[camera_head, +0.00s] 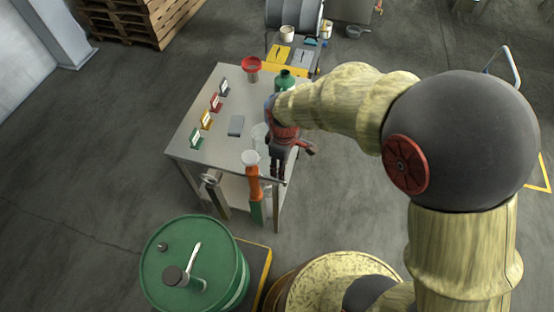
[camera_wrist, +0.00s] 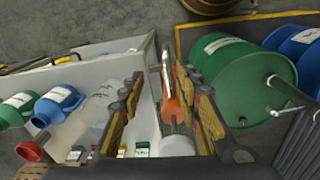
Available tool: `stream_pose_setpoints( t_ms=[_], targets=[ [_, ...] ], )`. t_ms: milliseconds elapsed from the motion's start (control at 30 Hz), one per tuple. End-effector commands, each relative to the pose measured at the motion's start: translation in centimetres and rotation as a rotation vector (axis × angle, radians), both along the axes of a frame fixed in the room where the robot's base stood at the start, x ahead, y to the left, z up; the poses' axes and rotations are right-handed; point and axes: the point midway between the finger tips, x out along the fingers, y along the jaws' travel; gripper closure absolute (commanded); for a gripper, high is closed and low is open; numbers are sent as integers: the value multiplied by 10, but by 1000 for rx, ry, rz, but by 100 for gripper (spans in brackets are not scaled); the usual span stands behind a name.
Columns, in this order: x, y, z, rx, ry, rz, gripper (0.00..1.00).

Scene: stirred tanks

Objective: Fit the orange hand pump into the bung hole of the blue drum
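The orange hand pump (camera_head: 254,182) stands upright at the table's front edge, with a white round piece (camera_head: 250,157) at its top and a green part at its lower end. My gripper (camera_head: 280,172) hangs just right of the pump in the head view. In the wrist view my gripper (camera_wrist: 167,105) is open, its fingers wide apart. The pump (camera_wrist: 172,95) shows between them, apart from the pads as far as I can see. A blue drum (camera_wrist: 301,48) is at the far right of the wrist view, partly cut off. Its bung hole cannot be made out.
A green drum (camera_head: 190,240) with a grey fitting stands front left; it also shows in the wrist view (camera_wrist: 235,75). The table (camera_head: 205,125) holds a red funnel (camera_head: 252,64), a green bottle (camera_head: 285,82), a clear jug and small coloured signs. A yellowish drum (camera_head: 320,285) stands at front.

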Motion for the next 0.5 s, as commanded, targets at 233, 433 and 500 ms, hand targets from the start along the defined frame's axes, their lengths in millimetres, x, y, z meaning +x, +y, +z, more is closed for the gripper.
stream_pose_setpoints(
  t_ms=[233, 433, 500],
  targets=[
    [-3, 15, -26, -17, 41, 110, 67],
    [-4, 14, -50, -18, 44, 113, 67],
    [-4, 14, -61, -18, 44, 112, 67]
  ],
)
